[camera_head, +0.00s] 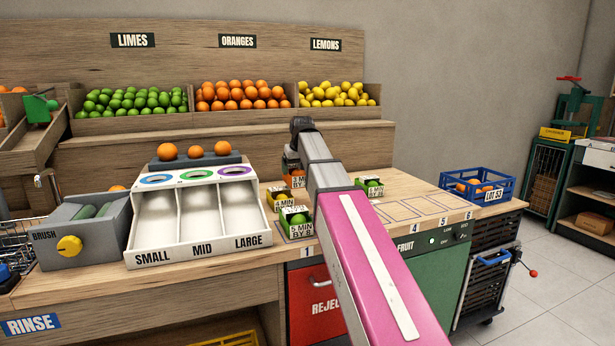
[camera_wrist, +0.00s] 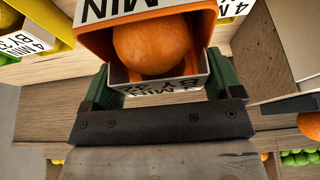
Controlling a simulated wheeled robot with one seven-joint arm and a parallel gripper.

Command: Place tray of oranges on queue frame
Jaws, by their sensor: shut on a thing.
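My gripper (camera_wrist: 158,82) is shut on an orange tray (camera_wrist: 92,38) in the wrist view, with a green finger at each side. An orange (camera_wrist: 145,45) sits in this tray, and its white label is partly cut off. In the head view the tray (camera_head: 296,181) is at the back of the small trays, partly hidden by my arm. I cannot tell whether it touches the counter. The queue frame (camera_head: 405,211) appears as outlined slots on the counter, right of my arm; numbers 4, 5 and 6 show. My arm hides its left part.
A yellow tray (camera_head: 281,203), a green tray (camera_head: 295,222) and another small tray (camera_head: 370,187) with green fruit stand close to my arm. The sorter (camera_head: 195,211) stands left. A blue crate (camera_head: 478,185) of oranges sits at the right end. The right slots look empty.

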